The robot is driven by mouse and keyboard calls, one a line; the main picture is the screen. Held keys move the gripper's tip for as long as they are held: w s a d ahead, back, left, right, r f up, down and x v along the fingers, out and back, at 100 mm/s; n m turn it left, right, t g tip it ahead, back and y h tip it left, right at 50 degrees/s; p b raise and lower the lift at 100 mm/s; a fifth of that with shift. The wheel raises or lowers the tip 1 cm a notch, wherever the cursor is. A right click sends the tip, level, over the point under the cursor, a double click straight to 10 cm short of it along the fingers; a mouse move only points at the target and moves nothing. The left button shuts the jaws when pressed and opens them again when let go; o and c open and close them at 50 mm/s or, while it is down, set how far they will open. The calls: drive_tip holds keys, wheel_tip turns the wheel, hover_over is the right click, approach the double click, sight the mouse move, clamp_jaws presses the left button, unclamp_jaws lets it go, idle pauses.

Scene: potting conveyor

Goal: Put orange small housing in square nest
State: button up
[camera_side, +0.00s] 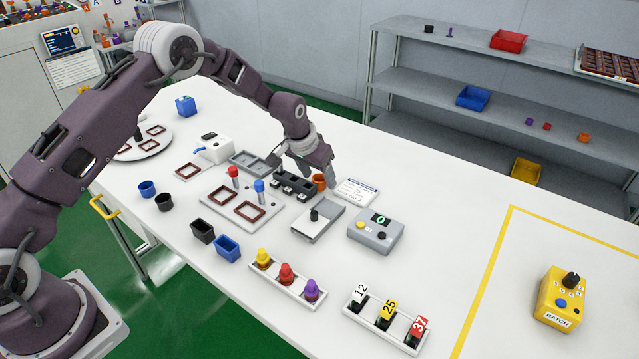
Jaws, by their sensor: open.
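The orange small housing (320,182) is a round cup at the right end of a black block with several holes. My gripper (318,174) is open, with its fingers low and right at the orange housing. One finger shows on each side of it, but I cannot tell whether they touch it. A light plate (232,216) carries two brown square frames, a left one (222,195) and a right one (249,211). Both look empty. I cannot tell for sure which place is the square nest.
The black block (288,184) and a grey two-pocket tray (256,163) stand left of my gripper. Red (233,173) and blue (259,187) clamps rise from the plate. A scale (318,218) and a grey counter box (376,231) stand in front. Blue and black housings sit at front left.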

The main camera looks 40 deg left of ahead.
drive_tip(key=shift+f, duration=0.15)
clamp_jaws()
drive_tip(key=w+a+r+v, duration=0.1)
drive_tip(key=w+v, duration=0.1)
drive_tip(key=v, duration=0.9)
drive_tip(key=s+a+r, duration=0.2)
drive_tip(key=s+r, duration=0.1)
drive_tip(key=s, duration=1.4)
drive_tip(key=s+f, duration=0.4)
drive_tip(key=w+a+f+n+y, duration=0.15)
drive_tip(key=w+a+n, duration=0.3)
drive_tip(key=a, duration=0.85)
drive_tip(key=shift+w+a+f, duration=0.1)
drive_tip(key=shift+w+f, duration=0.1)
drive_tip(key=shift+f, duration=1.4)
drive_tip(key=shift+w+a+f, duration=0.1)
drive_tip(key=shift+w+f, duration=0.1)
drive_tip(key=shift+f, duration=1.4)
drive_tip(key=shift+f, duration=0.55)
